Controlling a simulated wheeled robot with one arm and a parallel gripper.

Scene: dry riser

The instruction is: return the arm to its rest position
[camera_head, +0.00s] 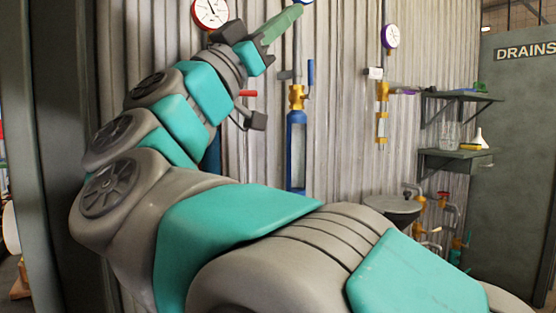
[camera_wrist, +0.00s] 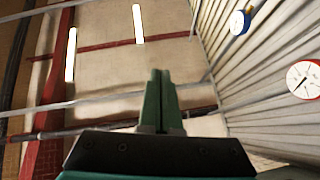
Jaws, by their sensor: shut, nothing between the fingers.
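My arm (camera_head: 235,235), grey with teal covers, fills the lower and left part of the head view and bends up toward the wall. My gripper (camera_head: 293,14) is at its upper end, green fingers pointing up and right. In the wrist view my gripper (camera_wrist: 159,75) has its two green fingers together, with nothing between them. The wrist camera looks up at the ceiling.
A corrugated wall (camera_head: 345,100) stands behind my arm. It carries a red-rimmed gauge (camera_head: 211,12), a purple-rimmed gauge (camera_head: 390,37), a blue cylinder (camera_head: 297,150) and shelves (camera_head: 455,157) with glassware. A grey DRAINS panel (camera_head: 515,130) stands at right.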

